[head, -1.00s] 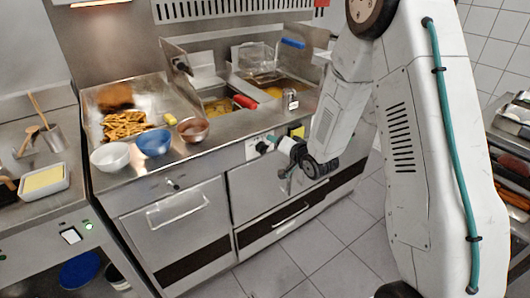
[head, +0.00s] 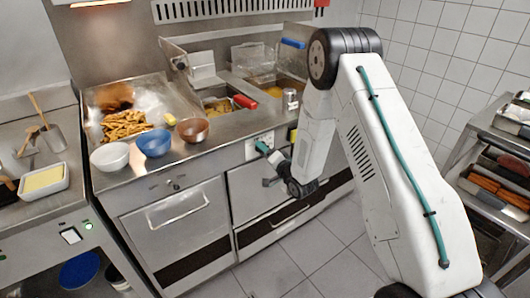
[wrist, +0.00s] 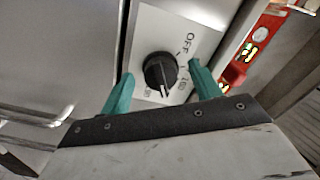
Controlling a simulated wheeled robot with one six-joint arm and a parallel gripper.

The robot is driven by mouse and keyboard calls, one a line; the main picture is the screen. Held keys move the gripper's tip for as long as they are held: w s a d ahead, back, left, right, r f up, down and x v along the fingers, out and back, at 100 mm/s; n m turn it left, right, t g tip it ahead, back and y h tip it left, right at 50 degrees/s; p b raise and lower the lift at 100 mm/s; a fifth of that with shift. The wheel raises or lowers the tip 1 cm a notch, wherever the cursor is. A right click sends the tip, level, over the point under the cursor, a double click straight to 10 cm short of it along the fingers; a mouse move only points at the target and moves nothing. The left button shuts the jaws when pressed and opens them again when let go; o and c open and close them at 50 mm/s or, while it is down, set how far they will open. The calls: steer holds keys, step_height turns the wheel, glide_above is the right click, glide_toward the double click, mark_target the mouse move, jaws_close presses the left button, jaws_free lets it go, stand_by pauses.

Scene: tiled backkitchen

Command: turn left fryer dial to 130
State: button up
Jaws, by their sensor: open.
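The fryer dial (wrist: 160,72) is a round black knob on a white plate (wrist: 150,25) in the wrist view. Its white pointer mark faces the lower edge of the picture. "OFF" is printed at its upper right, with numbers at the right and lower left that are hard to read. My gripper (wrist: 161,72) is open, with one teal finger on each side of the dial. I cannot tell whether the fingers touch it. In the head view my gripper (head: 264,149) is at the white control plate (head: 251,152) on the fryer front and hides the dial.
A red strip with yellow marks (wrist: 258,42) is right of the plate. Above are fryer wells with a red handle (head: 245,101) and a blue handle (head: 293,43). Bowls, including a blue one (head: 155,143), stand on the counter at left. The floor (head: 300,255) in front is clear.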

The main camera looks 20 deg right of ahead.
steer(key=shift+w+a, duration=0.1)
steer(key=shift+w, duration=0.2)
steer(key=shift+c, duration=0.3)
steer(key=c, duration=0.9)
